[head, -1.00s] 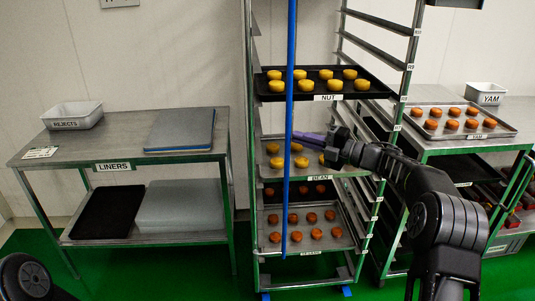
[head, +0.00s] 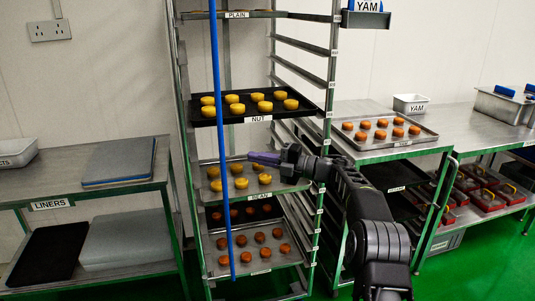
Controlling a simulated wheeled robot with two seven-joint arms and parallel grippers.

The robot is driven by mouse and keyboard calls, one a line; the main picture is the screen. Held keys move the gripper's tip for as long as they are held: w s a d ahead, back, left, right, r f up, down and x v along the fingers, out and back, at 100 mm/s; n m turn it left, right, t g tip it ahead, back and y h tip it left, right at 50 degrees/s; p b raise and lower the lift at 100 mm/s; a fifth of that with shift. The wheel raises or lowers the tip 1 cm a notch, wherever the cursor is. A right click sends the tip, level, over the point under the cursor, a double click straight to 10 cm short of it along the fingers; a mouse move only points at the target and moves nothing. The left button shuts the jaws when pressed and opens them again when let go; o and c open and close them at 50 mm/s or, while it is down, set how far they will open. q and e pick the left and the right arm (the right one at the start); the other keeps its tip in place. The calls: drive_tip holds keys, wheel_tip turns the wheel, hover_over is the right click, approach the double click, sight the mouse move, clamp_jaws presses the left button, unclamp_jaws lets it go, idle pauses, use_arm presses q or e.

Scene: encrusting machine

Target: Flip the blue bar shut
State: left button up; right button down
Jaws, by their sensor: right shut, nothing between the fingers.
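The blue bar (head: 219,130) is a long thin upright rod at the front of the tall metal rack (head: 181,80), in the head view left of centre. It crosses in front of the trays and leans very slightly. My right gripper (head: 254,157) reaches in from the right, in front of the rack at the height of the bean tray. Its purple fingers are shut and empty, pointing left, a short way right of the bar. I cannot tell whether they are at the same depth as the bar. My left gripper is not in view.
The rack holds trays of yellow and brown cakes, including the nut tray (head: 254,110). A liners table (head: 90,190) stands at left. Green floor shows in front.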

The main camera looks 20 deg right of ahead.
drive_tip(key=shift+w+d+f+p, duration=0.1)
drive_tip(key=shift+w+d+p, duration=0.25)
drive_tip(key=shift+d, duration=0.5)
drive_tip(key=shift+w+d+p, duration=0.3)
drive_tip(key=shift+w+d, duration=0.05)
drive_tip(key=shift+d, duration=0.45)
